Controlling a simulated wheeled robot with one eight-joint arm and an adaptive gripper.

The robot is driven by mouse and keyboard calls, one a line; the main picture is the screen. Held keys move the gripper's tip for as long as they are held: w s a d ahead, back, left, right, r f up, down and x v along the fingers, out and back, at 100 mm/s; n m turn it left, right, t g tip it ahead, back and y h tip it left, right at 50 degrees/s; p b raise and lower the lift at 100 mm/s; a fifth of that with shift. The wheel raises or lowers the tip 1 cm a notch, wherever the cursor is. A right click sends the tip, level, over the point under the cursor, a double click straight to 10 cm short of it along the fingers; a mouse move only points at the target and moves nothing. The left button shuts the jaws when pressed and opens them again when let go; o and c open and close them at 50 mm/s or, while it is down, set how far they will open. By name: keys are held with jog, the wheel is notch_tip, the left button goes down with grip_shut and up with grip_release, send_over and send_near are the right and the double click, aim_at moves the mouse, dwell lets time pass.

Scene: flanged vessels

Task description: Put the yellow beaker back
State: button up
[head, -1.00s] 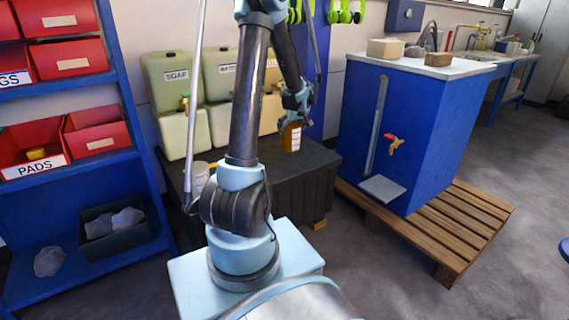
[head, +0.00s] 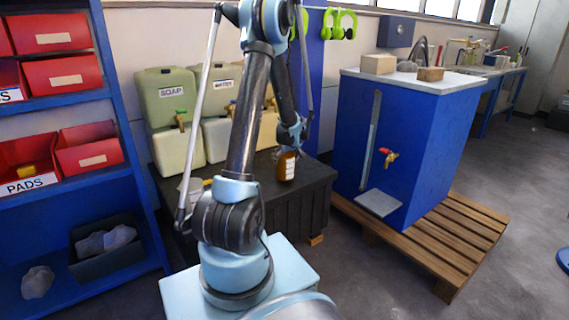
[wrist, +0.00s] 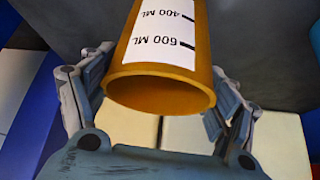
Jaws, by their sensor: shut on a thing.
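The yellow beaker (head: 287,167), amber-toned with a white scale label, is in my gripper (head: 290,143) over the right part of the dark crate top (head: 318,170). I cannot tell whether its base touches the crate. In the wrist view the beaker (wrist: 155,95) fills the middle, its open rim toward the camera and its 400 and 600 ML marks showing. The gripper fingers (wrist: 160,100) stand on both sides of it, shut on it. Its far end is out of the wrist view.
A blue cabinet (head: 415,150) on a pallet (head: 450,240) stands to the right. Shelves with red bins (head: 88,148) are at left.

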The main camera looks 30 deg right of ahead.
jog(key=shift+f, duration=1)
jog(key=o, duration=1.8)
jog(key=shift+c, duration=0.2)
